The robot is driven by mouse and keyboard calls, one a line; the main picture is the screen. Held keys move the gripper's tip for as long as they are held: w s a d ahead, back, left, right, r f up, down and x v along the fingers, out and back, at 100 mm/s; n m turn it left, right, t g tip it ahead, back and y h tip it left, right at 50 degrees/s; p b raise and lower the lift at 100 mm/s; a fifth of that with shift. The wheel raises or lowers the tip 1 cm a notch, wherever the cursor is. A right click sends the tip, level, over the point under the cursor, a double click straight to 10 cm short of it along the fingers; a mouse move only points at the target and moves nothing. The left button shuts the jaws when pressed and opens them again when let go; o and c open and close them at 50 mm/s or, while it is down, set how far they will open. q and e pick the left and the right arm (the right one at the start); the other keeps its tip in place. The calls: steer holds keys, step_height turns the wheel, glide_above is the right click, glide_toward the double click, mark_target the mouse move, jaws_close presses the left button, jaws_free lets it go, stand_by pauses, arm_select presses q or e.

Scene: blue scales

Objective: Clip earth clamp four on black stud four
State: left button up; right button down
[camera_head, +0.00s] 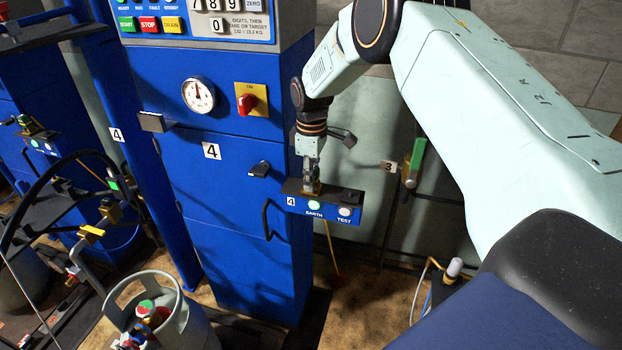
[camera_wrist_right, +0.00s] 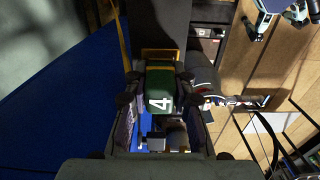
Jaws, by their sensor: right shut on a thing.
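Earth clamp four (camera_wrist_right: 160,82), green with a white 4 and brass at its far end, sits between the fingers of my right gripper (camera_wrist_right: 159,100) in the right wrist view. In the head view my right gripper (camera_head: 311,170) points down at the blue earth box (camera_head: 329,213) marked 4, shut on the clamp, whose brass part (camera_head: 312,187) shows at the box's top left. I cannot make out black stud four there; the clamp and fingers cover that spot. I cannot tell whether the clamp grips it.
The blue scale column (camera_head: 230,235) stands left of the box, with a dial (camera_head: 198,95) and a red switch (camera_head: 247,104). The box's EARTH lamp (camera_head: 314,205) is green and its TEST lamp (camera_head: 345,211) white. A grey gas cylinder (camera_head: 190,325) stands at the lower left.

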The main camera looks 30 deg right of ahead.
steer(key=shift+r, duration=0.15)
steer(key=shift+r+p, duration=0.3)
steer(key=shift+s+r+p, duration=0.1)
steer(key=shift+r+p, duration=0.3)
steer(key=shift+r, duration=0.1)
steer(key=shift+r+p, duration=0.45)
steer(key=shift+r, duration=0.05)
steer(key=shift+r+p, duration=0.45)
steer(key=shift+r, duration=0.15)
steer(key=shift+r+p, duration=0.5)
steer(key=shift+r, duration=0.05)
steer(key=shift+r+p, duration=0.35)
steer(key=shift+r, duration=0.15)
steer(key=shift+f, duration=0.1)
